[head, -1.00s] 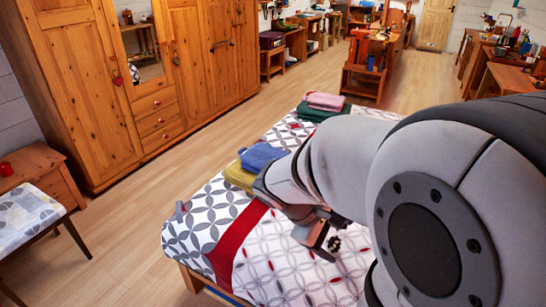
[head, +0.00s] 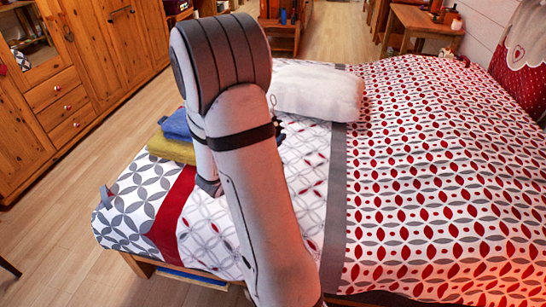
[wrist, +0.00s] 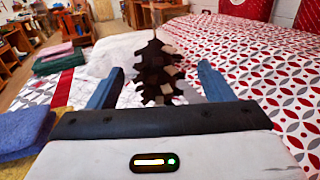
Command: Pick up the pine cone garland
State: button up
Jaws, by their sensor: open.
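The pine cone garland (wrist: 153,62) is a dark brown, jagged, elongated thing in the middle of the wrist view, over the patterned bedspread. My gripper (wrist: 160,70) is open, with its blue fingers to the left and right of the garland in that view. The near end of the garland shows between the fingers; I cannot tell whether they touch it. In the head view my arm hides the fingers, and only a small dark bit, likely the garland (head: 280,129), shows at the arm's right edge.
The bed's red, white and grey spread (head: 430,180) fills the right side. A white rolled pillow (head: 318,93) lies behind my arm. Folded blue (head: 176,125) and yellow (head: 170,148) cloths lie at the left. Bare floor (head: 60,190) lies left of the bed.

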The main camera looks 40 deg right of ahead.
jog(key=x, duration=0.6)
jog(key=shift+w+d+f, duration=0.15)
jog(key=shift+w+f, duration=0.05)
jog(key=c, duration=1.5)
jog(key=shift+o, duration=0.2)
jog(key=shift+r, duration=0.15)
